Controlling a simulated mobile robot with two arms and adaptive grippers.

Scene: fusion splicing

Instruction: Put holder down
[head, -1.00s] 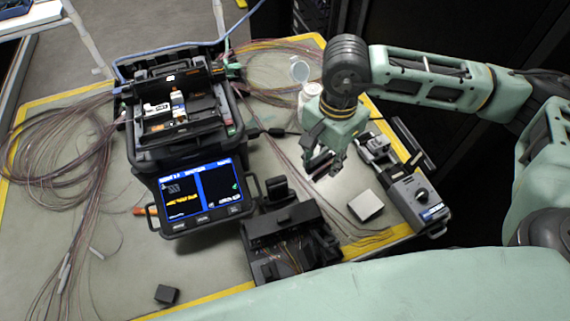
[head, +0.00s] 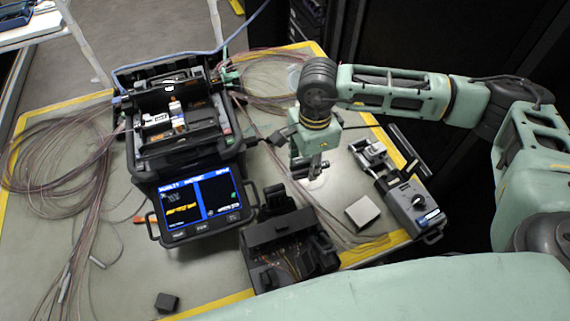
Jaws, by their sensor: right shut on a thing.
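My right gripper (head: 310,172) points down over the bare table between the fusion splicer and the grey device at the right. It is shut on a small holder, which is mostly hidden by the fingers, so its outline is hard to make out. I cannot tell whether the holder touches the table. The fusion splicer (head: 143,165) stands to the left with its lid open and its screen (head: 195,200) lit. My left gripper is not in view.
A black tray-like unit (head: 285,232) with fibers lies just below the gripper. A pale block (head: 362,211) and the grey device (head: 408,200) lie to the right. A small dark block (head: 166,302) lies at the front. Loose fiber bundles (head: 60,150) cover the left side.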

